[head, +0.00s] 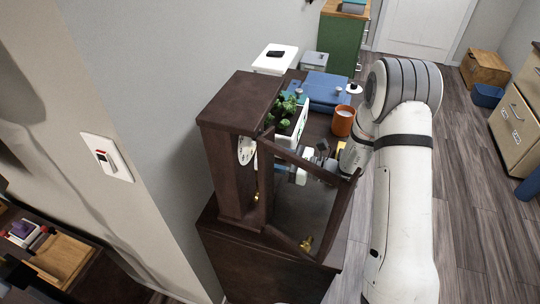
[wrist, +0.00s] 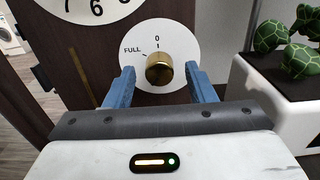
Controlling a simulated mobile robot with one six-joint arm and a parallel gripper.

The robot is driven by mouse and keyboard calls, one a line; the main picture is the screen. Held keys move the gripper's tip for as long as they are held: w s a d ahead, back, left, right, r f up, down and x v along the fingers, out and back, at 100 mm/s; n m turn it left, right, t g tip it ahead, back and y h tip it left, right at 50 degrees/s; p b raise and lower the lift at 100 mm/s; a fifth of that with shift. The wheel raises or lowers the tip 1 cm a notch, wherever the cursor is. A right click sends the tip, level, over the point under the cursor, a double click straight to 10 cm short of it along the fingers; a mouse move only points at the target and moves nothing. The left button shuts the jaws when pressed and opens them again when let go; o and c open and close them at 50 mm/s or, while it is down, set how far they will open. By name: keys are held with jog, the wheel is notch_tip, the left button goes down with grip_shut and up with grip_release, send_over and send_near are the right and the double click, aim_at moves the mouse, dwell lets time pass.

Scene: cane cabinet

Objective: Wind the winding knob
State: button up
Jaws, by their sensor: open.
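The winding knob (wrist: 159,69) is a round brass knob in the middle of a white dial (wrist: 181,44) marked "0" and "FULL". It sticks out from the dark wooden front of the clock (wrist: 78,78). In the wrist view my gripper (wrist: 160,71) is open, with one blue finger on each side of the knob and a visible gap to both. The knob's pointer mark is not clear. In the head view the clock case (head: 227,165) stands by the wall, and my gripper (head: 287,171) reaches its dial side from the right. The knob is hidden there.
A dark-framed door (head: 343,215) with a brass knob (head: 306,243) stands open from the clock, close beneath my arm. A white planter (head: 296,130) with green plants is beside the clock. An orange cup (head: 342,121) and blue box (head: 328,88) stand behind.

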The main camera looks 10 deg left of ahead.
jog(key=shift+a, duration=0.5)
jog(key=shift+c, duration=0.3)
jog(key=shift+w, duration=0.1)
jog(key=c, duration=0.9)
